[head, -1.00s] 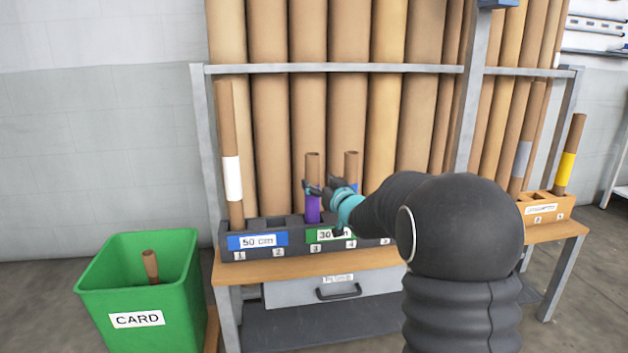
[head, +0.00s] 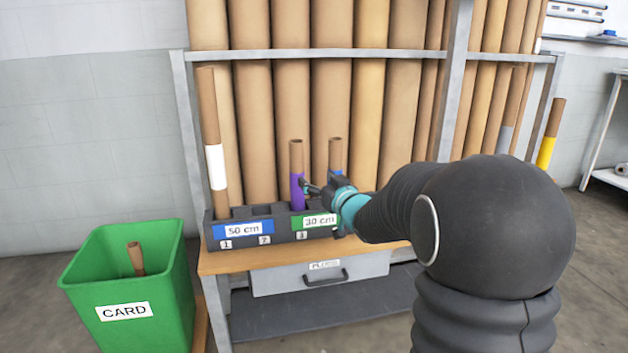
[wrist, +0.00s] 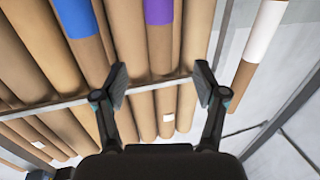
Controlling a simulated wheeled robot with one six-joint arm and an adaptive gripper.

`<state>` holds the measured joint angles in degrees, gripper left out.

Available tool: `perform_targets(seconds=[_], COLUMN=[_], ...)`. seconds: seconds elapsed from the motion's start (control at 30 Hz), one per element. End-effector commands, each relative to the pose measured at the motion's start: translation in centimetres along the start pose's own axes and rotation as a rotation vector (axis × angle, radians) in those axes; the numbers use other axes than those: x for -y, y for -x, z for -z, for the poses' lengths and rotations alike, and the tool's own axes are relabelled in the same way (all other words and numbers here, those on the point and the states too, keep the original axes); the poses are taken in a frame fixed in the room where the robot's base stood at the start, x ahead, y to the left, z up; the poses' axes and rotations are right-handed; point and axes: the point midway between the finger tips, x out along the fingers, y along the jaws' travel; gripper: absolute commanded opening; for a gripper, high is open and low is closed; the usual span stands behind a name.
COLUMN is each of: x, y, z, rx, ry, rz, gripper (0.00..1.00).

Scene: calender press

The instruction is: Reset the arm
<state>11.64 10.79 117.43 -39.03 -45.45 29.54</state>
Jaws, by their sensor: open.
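My gripper (wrist: 161,86) is open in the wrist view, with nothing between its two fingers. In the head view my gripper (head: 309,188) is in front of the rack, just right of the purple-banded tube (head: 297,180). That tube stands upright in the dark slotted holder (head: 283,234). A blue-banded tube (head: 335,152) stands behind my gripper and is partly hidden. In the wrist view the purple band (wrist: 158,12) shows beyond the fingers, the blue band (wrist: 76,18) at upper left and a white band (wrist: 264,28) at upper right.
A tall white-banded tube (head: 215,165) stands at the holder's left end. A green CARD bin (head: 125,285) with a short tube in it stands at lower left. The bench (head: 235,262) has a drawer (head: 325,275). Large tubes fill the rack behind. A yellow-banded tube (head: 546,152) stands at far right.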

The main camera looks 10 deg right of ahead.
Motion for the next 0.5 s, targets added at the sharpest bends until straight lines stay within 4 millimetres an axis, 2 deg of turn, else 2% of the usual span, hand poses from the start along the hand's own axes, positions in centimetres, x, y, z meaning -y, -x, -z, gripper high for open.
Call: perform_targets(seconds=[0.07,0.17,0.27,0.3,0.4,0.5], x=[-0.1,-1.2,-2.9,-3.7,-5.0,-5.3], y=[0.0,0.1,0.9,1.6,4.4,8.0], z=[-0.3,-1.7,-5.0,-6.8,-10.2,-11.9], rx=[0.012,0.079,0.211,0.281,0.449,0.602], ry=[0.018,0.048,0.064,0.065,0.063,0.053], rz=[-0.007,-0.05,-0.132,-0.17,-0.257,-0.326], gripper=[0.71,0.71,0.71,0.71,0.71,0.71])
